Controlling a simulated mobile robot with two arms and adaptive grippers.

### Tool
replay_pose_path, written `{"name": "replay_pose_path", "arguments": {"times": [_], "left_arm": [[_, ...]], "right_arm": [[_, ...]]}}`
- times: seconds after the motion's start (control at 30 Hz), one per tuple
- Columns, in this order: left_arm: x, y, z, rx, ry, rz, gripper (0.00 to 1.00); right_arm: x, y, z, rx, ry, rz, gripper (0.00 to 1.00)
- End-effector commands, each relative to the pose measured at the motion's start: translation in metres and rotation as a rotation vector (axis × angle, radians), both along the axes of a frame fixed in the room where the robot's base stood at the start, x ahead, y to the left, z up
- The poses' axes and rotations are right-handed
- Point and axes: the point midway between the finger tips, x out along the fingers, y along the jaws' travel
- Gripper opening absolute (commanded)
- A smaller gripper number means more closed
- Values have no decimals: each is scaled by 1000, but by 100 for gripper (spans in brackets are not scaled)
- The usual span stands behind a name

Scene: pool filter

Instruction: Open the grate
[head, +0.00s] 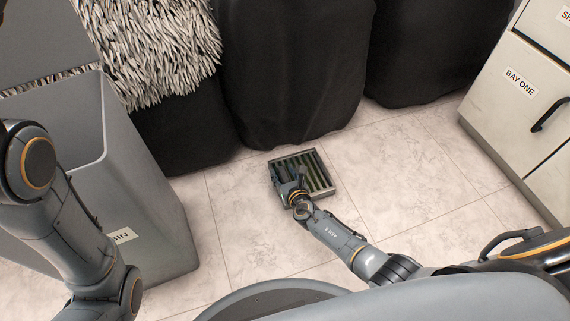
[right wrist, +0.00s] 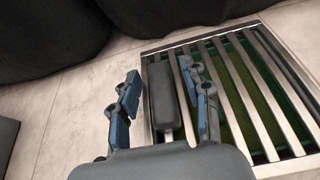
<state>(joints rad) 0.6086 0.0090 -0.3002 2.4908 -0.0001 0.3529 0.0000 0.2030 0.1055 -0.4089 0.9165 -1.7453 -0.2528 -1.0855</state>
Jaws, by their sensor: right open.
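The grate (head: 317,170) is a square metal frame with parallel slats, set in the tiled floor; dark green shows below it. In the right wrist view the grate's slats (right wrist: 239,82) fill the right side, and it looks closed. A dark grey handle-like block (right wrist: 163,98) sits along its left side. My right gripper (head: 287,174) is over the grate's left part. In the right wrist view its blue fingers (right wrist: 162,74) are apart, one on each side of the block. I cannot tell whether they touch it. My left gripper is out of view.
A grey bin (head: 150,215) stands on the left, beside my left arm. Black draped shapes (head: 290,70) line the back. A white drawer cabinet (head: 500,105) stands on the right. The tiled floor around the grate is clear.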

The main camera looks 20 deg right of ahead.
Motion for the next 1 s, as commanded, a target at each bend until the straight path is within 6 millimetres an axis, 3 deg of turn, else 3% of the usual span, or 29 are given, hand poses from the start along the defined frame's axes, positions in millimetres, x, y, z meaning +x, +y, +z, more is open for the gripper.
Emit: {"name": "replay_pose_path", "arguments": {"times": [0.33, 0.57, 0.6, 1.0], "left_arm": [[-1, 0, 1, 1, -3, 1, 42], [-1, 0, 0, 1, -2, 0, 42], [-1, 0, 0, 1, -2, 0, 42], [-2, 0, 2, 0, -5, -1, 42]], "right_arm": [[-1, 2, -2, -1, 0, 0, 47], [-1, 2, -2, 0, 0, 0, 2], [-1, 2, -2, 0, 0, 0, 0], [0, 1, 4, 27, 0, 2, 0]]}}
